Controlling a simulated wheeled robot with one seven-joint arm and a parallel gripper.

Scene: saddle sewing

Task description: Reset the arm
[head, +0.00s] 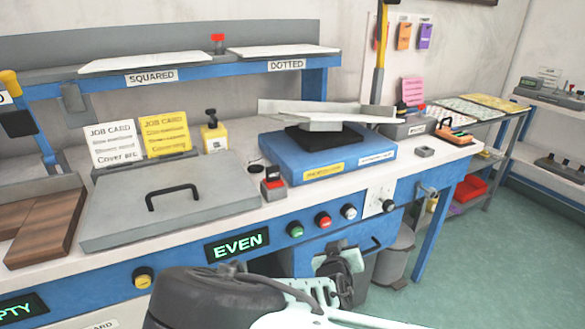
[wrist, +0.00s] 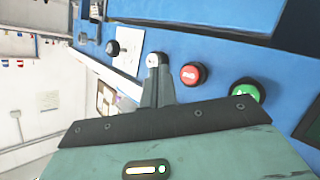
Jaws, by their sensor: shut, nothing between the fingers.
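My gripper (head: 341,250) is in the lower middle of the head view, in front of the blue bench front and below the row of buttons. In the wrist view its two fingers (wrist: 157,66) are together with nothing held. They point toward the blue panel. A white button (wrist: 153,60) shows right at the fingertips; I cannot tell whether they touch it. The red button (wrist: 192,74) and green button (wrist: 247,91) are to the right of the fingers. My arm covers part of the bench front in the head view.
The bench carries a grey lidded plate (head: 170,212) with a black handle, a blue machine base (head: 325,155) and a small red-buttoned box (head: 273,183). A lit display (head: 237,244) reads EVEN. A grey bin (head: 393,260) stands below. Green floor (head: 490,260) at right is clear.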

